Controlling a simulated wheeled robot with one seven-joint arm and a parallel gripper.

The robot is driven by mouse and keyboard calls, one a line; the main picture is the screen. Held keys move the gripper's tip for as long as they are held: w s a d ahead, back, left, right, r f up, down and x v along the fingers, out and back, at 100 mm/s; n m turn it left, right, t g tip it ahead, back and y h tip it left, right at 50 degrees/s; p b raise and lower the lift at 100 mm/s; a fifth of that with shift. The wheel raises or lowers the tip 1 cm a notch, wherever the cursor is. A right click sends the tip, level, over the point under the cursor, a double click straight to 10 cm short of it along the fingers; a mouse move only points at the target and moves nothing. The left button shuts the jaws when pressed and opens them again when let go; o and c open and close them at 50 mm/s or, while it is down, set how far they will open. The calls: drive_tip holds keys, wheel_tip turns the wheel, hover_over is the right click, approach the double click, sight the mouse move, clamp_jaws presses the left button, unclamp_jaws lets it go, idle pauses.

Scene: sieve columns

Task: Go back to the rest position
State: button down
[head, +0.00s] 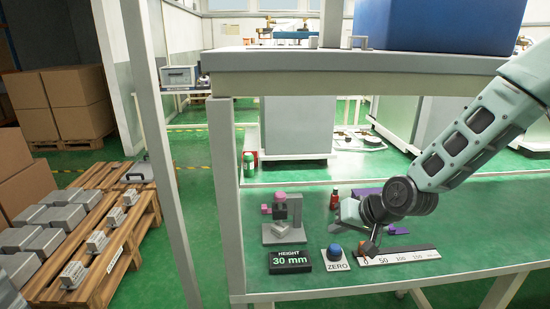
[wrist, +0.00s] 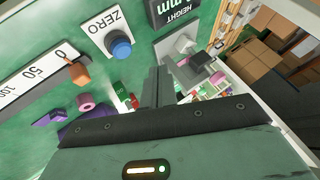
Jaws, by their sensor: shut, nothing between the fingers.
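My gripper (head: 372,245) is low over the green bench in the head view, just above the ruler's left end. Its dark fingers (wrist: 157,86) are together and empty in the wrist view. The white ruler (head: 400,256) lies flat at the front of the bench, with its 0 end nearest the gripper. The blue ZERO button (head: 335,249) stands left of the gripper and also shows in the wrist view (wrist: 120,47). The grey height gauge (head: 283,232) stands further left, with pink parts near its top. Whether the fingertips touch anything cannot be told.
The height display (head: 290,262) reads 30 mm. An orange piece (wrist: 79,73), a pink ring (wrist: 86,101) and a purple piece (wrist: 48,118) lie near the ruler. A red bottle (head: 334,199) stands behind. A shelf (head: 360,62) with a blue bin (head: 440,22) hangs above the bench.

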drive_tip(key=s+a+r+n+g+h+p, duration=0.1)
drive_tip(key=s+r, duration=0.3)
drive_tip(key=s, duration=0.6)
drive_tip(key=s+a+r+n+g+h+p, duration=0.1)
drive_tip(key=s+a+r+n+g+h, duration=0.1)
drive_tip(key=s, duration=0.8)
drive_tip(key=s+a+r+n+g+h+p, duration=0.1)
drive_tip(key=s+r+n, duration=0.4)
drive_tip(key=s, duration=0.5)
wheel_tip(320, 180, up, 2)
drive_tip(key=shift+a+r+g+h+p, duration=0.3)
drive_tip(key=shift+a+g+p, duration=0.15)
drive_tip(key=shift+g, duration=0.75)
